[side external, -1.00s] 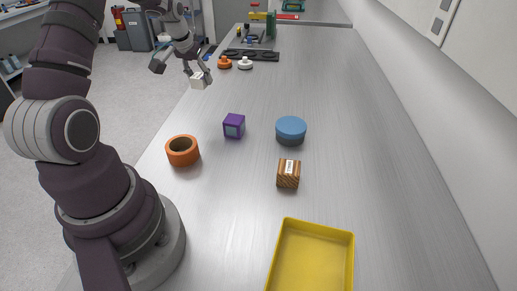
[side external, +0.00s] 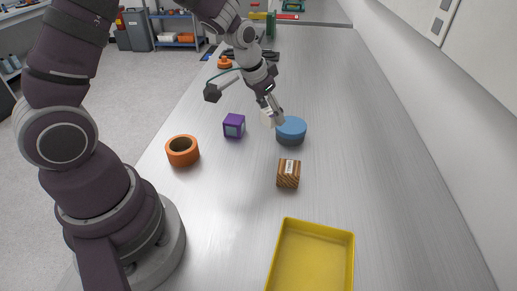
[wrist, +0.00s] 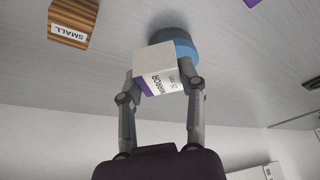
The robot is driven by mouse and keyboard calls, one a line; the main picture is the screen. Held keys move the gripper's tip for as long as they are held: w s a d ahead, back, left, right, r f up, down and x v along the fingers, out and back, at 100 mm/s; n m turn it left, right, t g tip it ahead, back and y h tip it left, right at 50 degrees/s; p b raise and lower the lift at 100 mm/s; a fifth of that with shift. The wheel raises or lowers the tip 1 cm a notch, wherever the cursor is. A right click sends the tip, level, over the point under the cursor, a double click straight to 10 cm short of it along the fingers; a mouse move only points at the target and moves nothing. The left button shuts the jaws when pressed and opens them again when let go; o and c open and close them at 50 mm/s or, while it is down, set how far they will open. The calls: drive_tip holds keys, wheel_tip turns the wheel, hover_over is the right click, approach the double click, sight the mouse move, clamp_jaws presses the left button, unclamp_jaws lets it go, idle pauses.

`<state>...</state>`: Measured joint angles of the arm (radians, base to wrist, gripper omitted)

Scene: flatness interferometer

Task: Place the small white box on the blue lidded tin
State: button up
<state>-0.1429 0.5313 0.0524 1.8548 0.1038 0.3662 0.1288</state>
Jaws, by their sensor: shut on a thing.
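The small white box (side external: 267,117) is held in my gripper (side external: 272,115), just above and to the left of the blue lidded tin in the side external view. In the wrist view the box (wrist: 158,70) shows a white face, a printed label reading "MIRROR" and a purple patch, with the fingers of my gripper (wrist: 163,85) shut on its two sides. The blue lidded tin (side external: 291,130) stands upright on the bench. In the wrist view the tin (wrist: 181,43) is partly hidden behind the box. I cannot tell whether box and tin touch.
A purple cube (side external: 234,126) stands left of the tin, and an orange ring-shaped pot (side external: 182,151) farther left. A wooden block (side external: 288,174) labelled "SMALL" is in front of the tin. A yellow tray (side external: 349,262) lies at the near edge. The bench right of the tin is clear.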

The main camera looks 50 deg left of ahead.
hover_over(295, 123)
drive_tip(key=s, duration=0.2)
drive_tip(key=shift+w+f, duration=0.25)
drive_tip(key=shift+f, duration=0.1)
drive_tip(key=shift+w+f, duration=0.2)
drive_tip(key=shift+f, duration=1.55)
drive_tip(key=shift+f, duration=0.15)
drive_tip(key=o, duration=0.9)
drive_tip(key=shift+o, duration=0.2)
